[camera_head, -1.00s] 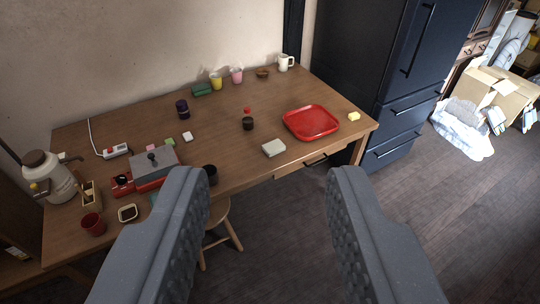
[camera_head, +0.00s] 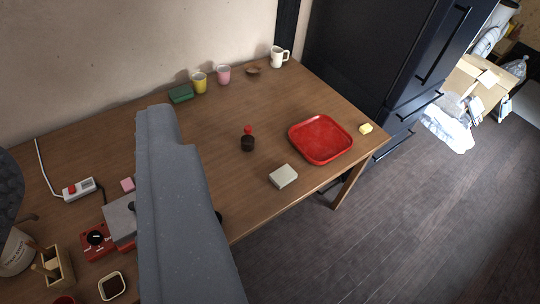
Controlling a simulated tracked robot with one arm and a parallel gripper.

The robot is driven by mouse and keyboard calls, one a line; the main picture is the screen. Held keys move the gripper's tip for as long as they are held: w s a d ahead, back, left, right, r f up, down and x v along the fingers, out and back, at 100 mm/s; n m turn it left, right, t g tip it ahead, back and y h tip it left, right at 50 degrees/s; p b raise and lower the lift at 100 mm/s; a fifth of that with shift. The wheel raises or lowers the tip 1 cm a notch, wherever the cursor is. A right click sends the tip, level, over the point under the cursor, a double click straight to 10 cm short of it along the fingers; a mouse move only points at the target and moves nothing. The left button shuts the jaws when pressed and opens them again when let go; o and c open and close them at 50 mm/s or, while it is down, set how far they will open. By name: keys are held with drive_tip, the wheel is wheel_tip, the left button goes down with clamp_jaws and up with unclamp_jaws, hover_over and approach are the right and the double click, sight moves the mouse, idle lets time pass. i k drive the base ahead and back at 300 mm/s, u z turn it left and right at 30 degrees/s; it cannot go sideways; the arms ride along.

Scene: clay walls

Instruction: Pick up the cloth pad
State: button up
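A small pale grey-white square block (camera_head: 283,176), which may be the cloth pad, lies flat on the wooden table, left of the red tray. Its material is hard to tell. My gripper (camera_head: 82,140) is open and empty. One grey finger crosses the left-middle of the view, and a bumpy dark part of the other shows at the left edge. Both fingers are to the left of the pale block and apart from it. The near finger hides part of the table and the grey-lidded red appliance (camera_head: 120,220).
The red tray (camera_head: 320,138) and a yellow block (camera_head: 365,128) are at the table's right. A small dark pot (camera_head: 248,143) stands left of the tray. Cups, a white mug (camera_head: 279,56) and a green item (camera_head: 180,94) line the back. A power strip (camera_head: 80,188) lies left.

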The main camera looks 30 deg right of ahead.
sight(282, 177)
drive_tip(key=z, duration=0.5)
drive_tip(key=i, duration=0.95)
drive_tip(key=z, duration=0.75)
